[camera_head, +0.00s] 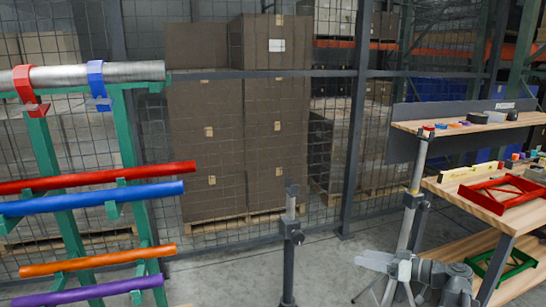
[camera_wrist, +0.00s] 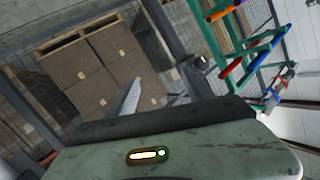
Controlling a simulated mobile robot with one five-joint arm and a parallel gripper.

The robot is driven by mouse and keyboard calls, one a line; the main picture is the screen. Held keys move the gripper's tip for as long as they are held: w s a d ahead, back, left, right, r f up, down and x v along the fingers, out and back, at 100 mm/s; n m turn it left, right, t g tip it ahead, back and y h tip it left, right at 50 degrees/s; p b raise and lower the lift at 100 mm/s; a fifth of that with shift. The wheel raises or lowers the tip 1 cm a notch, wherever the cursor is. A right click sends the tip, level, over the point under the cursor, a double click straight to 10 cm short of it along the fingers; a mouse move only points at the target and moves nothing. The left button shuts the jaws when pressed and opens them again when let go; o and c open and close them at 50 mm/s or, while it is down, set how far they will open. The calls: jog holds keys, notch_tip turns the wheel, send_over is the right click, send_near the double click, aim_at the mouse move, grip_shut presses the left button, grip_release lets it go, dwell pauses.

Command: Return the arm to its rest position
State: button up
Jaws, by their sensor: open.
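My gripper (camera_wrist: 166,84) shows in the wrist view as two pale grey fingers standing apart, with nothing between them. In the head view my gripper (camera_head: 378,262) is low at the right of centre, with dark arm joints behind it, in front of the workbench's left side. It is empty and touches nothing that I can make out. The arm is partly cut off by the bottom edge of the head view.
A green rack (camera_head: 128,150) with coloured tubes stands at left. Stacked brown boxes (camera_head: 212,140) stand behind a wire fence. A wooden workbench (camera_head: 452,193) with a red strapped tote frame (camera_head: 506,192) and a green one (camera_head: 508,262) below is at right. A grey post (camera_head: 289,250) stands mid-floor.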

jog(key=a+f+n+g+h, duration=0.1)
jog(key=a+f+g, duration=0.3)
jog(key=a, duration=0.6)
jog(key=a+f+n+g, duration=0.1)
jog(key=a+f+g, duration=0.3)
jog(key=a, duration=0.7)
jog(key=s+a+f+m+g+h, duration=0.2)
jog(key=s+a+f+h, duration=0.35)
jog(key=f, duration=0.45)
jog(key=s+d+f+m+h, duration=0.1)
jog(key=s+d+m+h, duration=0.1)
jog(key=d+m+h, duration=0.5)
notch_tip(320, 180, up, 27)
jog(key=d+n+y+p, duration=0.1)
jog(key=d+p, duration=0.1)
jog(key=p, duration=2.5)
jog(key=shift+f+g+y, duration=0.15)
jog(key=shift+g+y, duration=0.15)
jog(key=shift+y, duration=0.05)
jog(key=shift+w, duration=0.1)
